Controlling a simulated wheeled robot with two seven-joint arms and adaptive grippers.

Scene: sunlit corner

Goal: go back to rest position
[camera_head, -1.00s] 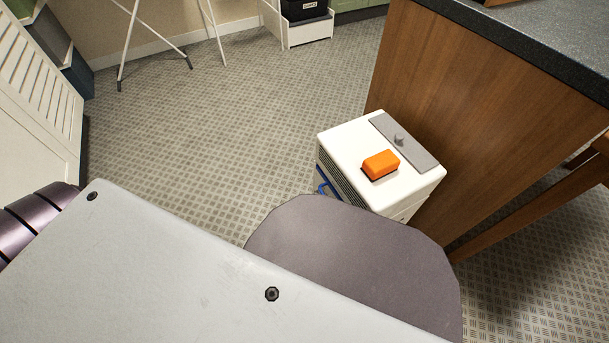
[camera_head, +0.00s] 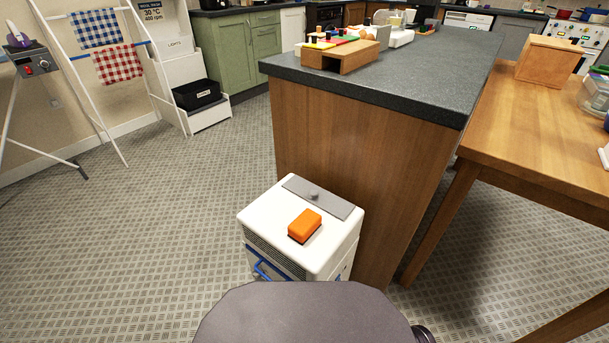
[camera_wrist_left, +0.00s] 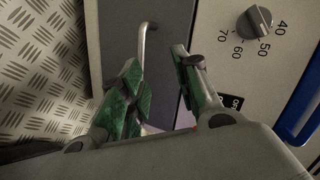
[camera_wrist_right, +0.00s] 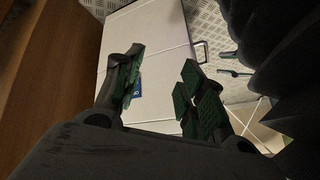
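My left gripper (camera_wrist_left: 157,72) shows in the left wrist view with its green-padded fingers apart and nothing between them. Behind it are a grey panel with a metal handle (camera_wrist_left: 147,42) and a pale panel with a dial knob (camera_wrist_left: 255,22). My right gripper (camera_wrist_right: 162,66) shows in the right wrist view, also with its fingers apart and empty. Behind it is a white, box-like surface (camera_wrist_right: 150,28). Neither gripper shows in the head view, where only a grey rounded part of my own body fills the bottom middle.
A white cart-like unit (camera_head: 258,216) with an orange block (camera_head: 304,226) on top stands close ahead, against the wooden counter (camera_head: 350,150). A wooden table (camera_head: 530,130) is at right. A drying rack (camera_head: 95,75) stands far left. Open floor (camera_head: 130,220) lies at left.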

